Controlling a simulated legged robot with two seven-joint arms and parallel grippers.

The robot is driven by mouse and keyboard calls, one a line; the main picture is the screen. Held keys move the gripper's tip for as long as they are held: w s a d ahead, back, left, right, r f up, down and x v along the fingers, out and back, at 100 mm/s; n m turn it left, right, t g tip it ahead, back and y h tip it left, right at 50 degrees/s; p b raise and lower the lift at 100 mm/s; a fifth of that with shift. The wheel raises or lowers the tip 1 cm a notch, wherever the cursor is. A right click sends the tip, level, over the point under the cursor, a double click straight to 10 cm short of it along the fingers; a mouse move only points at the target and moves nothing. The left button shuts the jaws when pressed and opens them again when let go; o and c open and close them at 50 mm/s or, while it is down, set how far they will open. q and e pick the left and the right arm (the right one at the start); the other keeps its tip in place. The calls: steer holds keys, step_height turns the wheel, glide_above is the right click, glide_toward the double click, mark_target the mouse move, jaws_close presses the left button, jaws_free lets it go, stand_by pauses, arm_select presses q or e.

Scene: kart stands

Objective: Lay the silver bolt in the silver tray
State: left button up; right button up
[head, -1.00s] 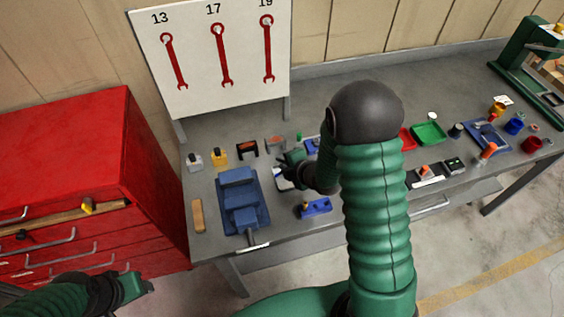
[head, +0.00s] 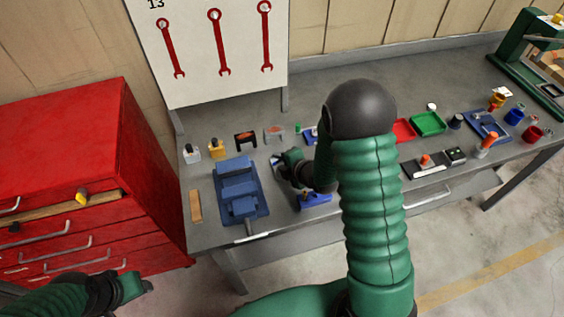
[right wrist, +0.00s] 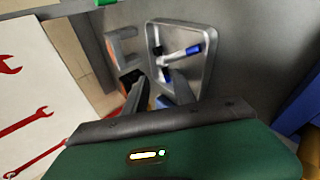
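The silver tray (right wrist: 153,38) shows in the right wrist view as a shallow rounded rectangle with a raised rim. Dark and silvery rod-like pieces with blue ends (right wrist: 194,49) lie in it; I cannot tell whether one is the silver bolt. My right gripper (right wrist: 158,82) has its fingers apart beside the tray's near end, with nothing clearly held between them. In the head view my right gripper (head: 279,160) is low over the bench and covers most of the tray. My left gripper (head: 140,288) is at the lower left, away from the bench; its fingers are unclear.
A blue vise (head: 238,190) stands left of my right gripper, and a blue block (head: 314,201) lies in front. Black (head: 245,138) and grey (head: 274,133) brackets stand behind. Red (head: 404,130) and green (head: 429,122) trays are farther right. A red cabinet (head: 75,180) flanks the bench.

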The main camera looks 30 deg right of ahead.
steer(key=shift+s+a+f, duration=0.1)
steer(key=shift+s+a, duration=0.1)
steer(key=shift+a, duration=0.05)
steer(key=shift+s, duration=0.1)
steer(key=p+v, duration=0.1)
steer(key=v, duration=0.1)
steer(key=p+v, duration=0.1)
steer(key=v, duration=0.2)
steer(key=p+v, duration=0.2)
steer(key=v, duration=0.1)
steer(key=shift+w+d+r, duration=0.15)
steer(key=shift+w+r, duration=0.15)
steer(key=shift+r, duration=0.05)
steer(key=p+v, duration=0.8)
steer(key=p, duration=0.6)
steer(key=shift+s, duration=0.4)
steer(key=shift+w, duration=0.1)
